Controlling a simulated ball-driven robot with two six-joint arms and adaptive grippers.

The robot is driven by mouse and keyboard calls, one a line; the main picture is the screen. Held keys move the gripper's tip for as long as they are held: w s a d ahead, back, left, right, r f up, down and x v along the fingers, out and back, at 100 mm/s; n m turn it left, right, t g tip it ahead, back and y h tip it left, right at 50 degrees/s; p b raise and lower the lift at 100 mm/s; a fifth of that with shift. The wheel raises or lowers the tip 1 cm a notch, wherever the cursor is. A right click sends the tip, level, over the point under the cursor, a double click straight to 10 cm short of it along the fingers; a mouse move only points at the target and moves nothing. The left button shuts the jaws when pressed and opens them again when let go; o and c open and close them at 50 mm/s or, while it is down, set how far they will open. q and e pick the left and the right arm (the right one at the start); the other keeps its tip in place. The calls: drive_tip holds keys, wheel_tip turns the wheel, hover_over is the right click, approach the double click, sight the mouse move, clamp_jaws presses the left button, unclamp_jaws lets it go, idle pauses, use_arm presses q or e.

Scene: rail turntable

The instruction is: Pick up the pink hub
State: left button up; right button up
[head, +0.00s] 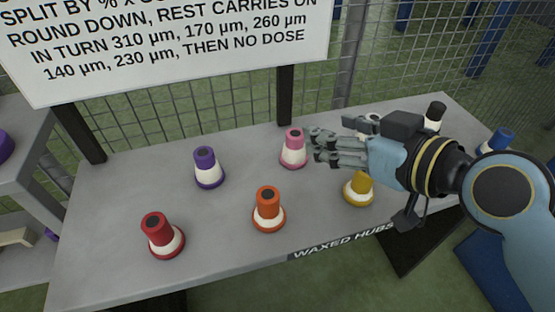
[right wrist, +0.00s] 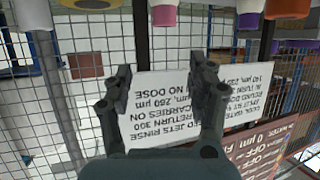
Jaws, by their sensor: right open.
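The pink hub (head: 294,148), pink on top with a white waxed band and a dark top hole, stands upright near the back middle of the grey table. My right gripper (head: 319,145) is open and empty, its fingers pointing left at the hub from close on its right. In the right wrist view, which is upside down, the pink hub (right wrist: 163,14) shows at the top edge, beyond the open fingers (right wrist: 160,78) and not between them. My left gripper is not in view.
Around it on the table (head: 105,265) stand a purple hub (head: 206,167), orange hub (head: 268,209), red hub (head: 160,235), yellow hub (head: 359,189), black hub (head: 435,115) and blue hub (head: 499,140). A white sign (head: 170,45) and mesh fence rise behind.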

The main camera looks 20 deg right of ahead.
sight(301, 140)
wheel_tip(301, 140, down, 3)
drive_tip(key=shift+w+a+f+b, duration=0.1)
drive_tip(key=shift+b, duration=0.45)
drive_tip(key=x, duration=0.4)
drive_tip(key=shift+w+a, duration=0.1)
drive_tip(key=shift+w, duration=0.05)
drive_tip(key=shift+w+a+f+b, duration=0.15)
drive_tip(key=shift+w+f+b, duration=0.1)
drive_tip(key=shift+w+b, duration=0.1)
drive_tip(key=x, duration=0.2)
drive_tip(key=b+x, duration=0.1)
drive_tip(key=x, duration=0.1)
drive_tip(key=shift+a+f, duration=0.25)
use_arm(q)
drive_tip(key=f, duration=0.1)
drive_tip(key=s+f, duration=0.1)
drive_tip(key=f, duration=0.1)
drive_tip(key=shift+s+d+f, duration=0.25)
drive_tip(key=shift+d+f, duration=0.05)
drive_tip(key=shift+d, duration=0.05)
use_arm(e)
drive_tip(key=shift+c, duration=0.4)
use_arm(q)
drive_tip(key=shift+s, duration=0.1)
use_arm(e)
clamp_jaws()
